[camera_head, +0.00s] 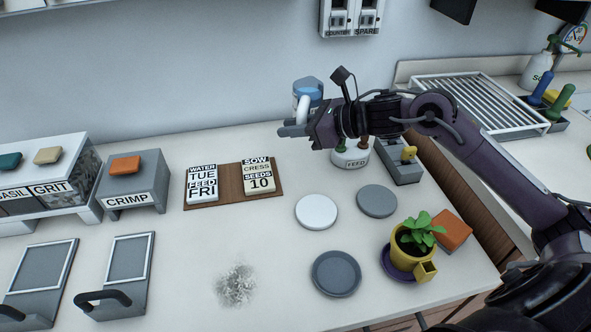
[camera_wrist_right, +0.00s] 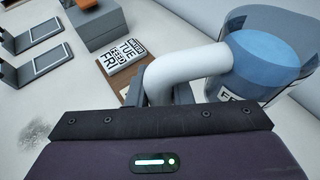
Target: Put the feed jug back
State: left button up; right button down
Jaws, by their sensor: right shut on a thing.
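In the right wrist view the jug (camera_wrist_right: 268,55) shows at the upper right with part of a label. My right gripper (camera_head: 293,129) is shut on the white handle; its fingers also show in the right wrist view (camera_wrist_right: 166,92). The jug is near the back wall, and I cannot tell whether it touches the counter. A white round holder labelled FEED (camera_head: 352,157) stands right of the gripper, partly hidden by my arm. My left gripper is not in view.
A brown board (camera_head: 234,185) with two cards lies left of the gripper. Grey and white discs (camera_head: 316,211) lie in front, near a potted plant (camera_head: 411,245) in a yellow pot. A grey block (camera_head: 404,168) stands beside the FEED holder.

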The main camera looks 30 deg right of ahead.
send_over(294, 180)
notch_tip(294, 180, down, 8)
jog(key=shift+r, duration=0.2)
jog(key=shift+f, duration=0.25)
notch_tip(294, 180, down, 4)
jog(key=shift+f, duration=0.25)
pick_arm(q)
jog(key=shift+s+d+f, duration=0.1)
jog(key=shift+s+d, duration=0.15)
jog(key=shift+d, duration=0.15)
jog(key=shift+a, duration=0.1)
pick_arm(e)
jog(key=c, duration=1.7)
grip_release()
jog(key=shift+f, duration=0.1)
jog(key=shift+c, duration=0.2)
jog(key=o, duration=0.4)
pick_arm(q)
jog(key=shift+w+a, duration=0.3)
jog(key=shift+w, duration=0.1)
pick_arm(e)
jog(key=shift+o, duration=0.2)
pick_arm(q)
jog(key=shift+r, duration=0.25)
